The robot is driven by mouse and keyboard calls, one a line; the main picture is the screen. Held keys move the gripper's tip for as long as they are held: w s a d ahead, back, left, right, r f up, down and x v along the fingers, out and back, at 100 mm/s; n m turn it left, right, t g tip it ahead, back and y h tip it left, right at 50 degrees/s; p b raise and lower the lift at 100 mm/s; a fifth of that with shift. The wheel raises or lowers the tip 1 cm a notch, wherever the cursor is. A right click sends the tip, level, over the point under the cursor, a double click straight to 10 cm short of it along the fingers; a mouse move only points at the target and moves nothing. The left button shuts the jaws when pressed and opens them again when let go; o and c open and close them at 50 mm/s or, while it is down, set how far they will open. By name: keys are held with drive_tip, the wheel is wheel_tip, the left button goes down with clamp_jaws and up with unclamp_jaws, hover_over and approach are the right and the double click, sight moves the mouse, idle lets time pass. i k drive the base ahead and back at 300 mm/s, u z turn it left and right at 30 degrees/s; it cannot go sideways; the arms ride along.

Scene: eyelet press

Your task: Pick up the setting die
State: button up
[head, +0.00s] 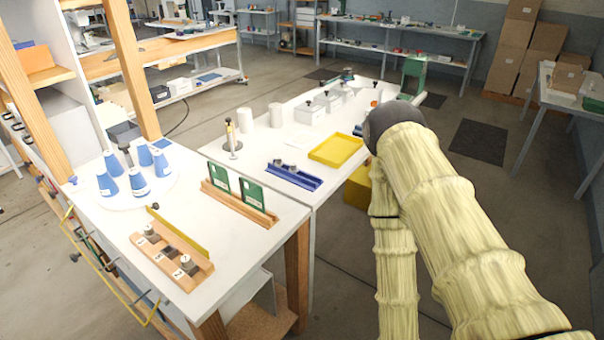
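No single part can be told for certain as the setting die. A wooden rack (200,274) with numbered labels lies at the front of the near white table and holds small dark and grey metal pieces, among them one near the front end (187,262). A blue tray (309,183) farther back holds a few small metal parts (282,164). My arm, in a pale yellow sleeve, fills the right side and bends at a dark grey joint. My gripper is not in view, so its opening and any contact are hidden.
Blue cones (138,181) stand on a round white plate at the table's left. Green cards (251,193) stand in a wooden holder (240,206) near the middle. A yellow tray (336,150) and white cylinders (276,115) are farther back.

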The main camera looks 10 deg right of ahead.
sight(293, 169)
drive_tip(key=z, duration=1.65)
drive_tip(key=i, duration=1.3)
drive_tip(key=u, duration=2.2)
